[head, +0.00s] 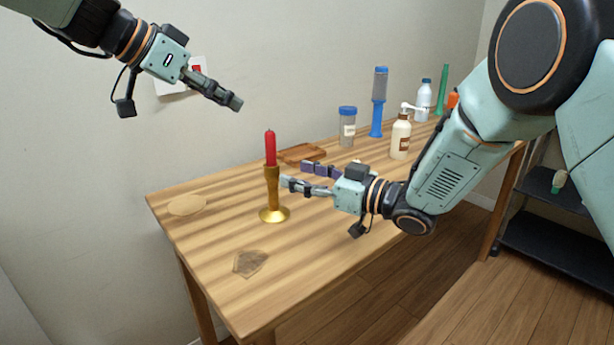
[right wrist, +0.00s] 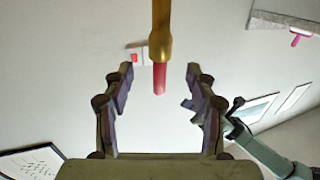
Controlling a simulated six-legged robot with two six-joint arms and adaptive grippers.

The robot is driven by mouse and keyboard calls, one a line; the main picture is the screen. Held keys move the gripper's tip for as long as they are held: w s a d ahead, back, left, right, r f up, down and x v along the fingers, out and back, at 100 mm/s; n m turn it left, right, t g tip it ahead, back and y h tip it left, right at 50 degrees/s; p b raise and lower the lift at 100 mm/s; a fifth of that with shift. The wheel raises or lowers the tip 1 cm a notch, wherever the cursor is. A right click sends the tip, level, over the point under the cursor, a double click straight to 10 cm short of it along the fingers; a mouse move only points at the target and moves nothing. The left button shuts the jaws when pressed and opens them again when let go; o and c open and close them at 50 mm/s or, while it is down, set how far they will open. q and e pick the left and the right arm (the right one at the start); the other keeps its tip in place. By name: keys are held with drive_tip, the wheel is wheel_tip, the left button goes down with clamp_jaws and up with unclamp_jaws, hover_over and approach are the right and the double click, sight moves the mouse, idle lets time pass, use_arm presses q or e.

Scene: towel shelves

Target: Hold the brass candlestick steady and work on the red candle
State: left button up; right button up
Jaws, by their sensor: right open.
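A brass candlestick (head: 272,190) with a round base stands upright on the wooden table (head: 215,250). A red candle (head: 270,149) stands upright in its top. My right gripper (head: 296,175) is open, its fingertips just right of the candlestick stem. In the right wrist view, which is upside down, the candlestick (right wrist: 160,40) and candle (right wrist: 159,78) appear ahead, in line with the gap between the spread fingers. I cannot tell whether a finger touches the stem. My left gripper (head: 234,101) hangs in the air above and left of the candle, with nothing visible in it; its fingers overlap in this view.
A brown wooden tray (head: 303,152) lies behind the right gripper. A blue-lidded jar (head: 347,130), a blue bottle (head: 377,115), a cream pump bottle (head: 400,140) and other bottles stand farther back. A dark shelf (head: 550,255) is at the right.

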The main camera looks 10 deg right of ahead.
sight(278, 169)
drive_tip(key=shift+x, duration=3.5)
drive_tip(key=shift+c, duration=0.3)
clamp_jaws()
drive_tip(key=shift+o, duration=0.2)
unclamp_jaws()
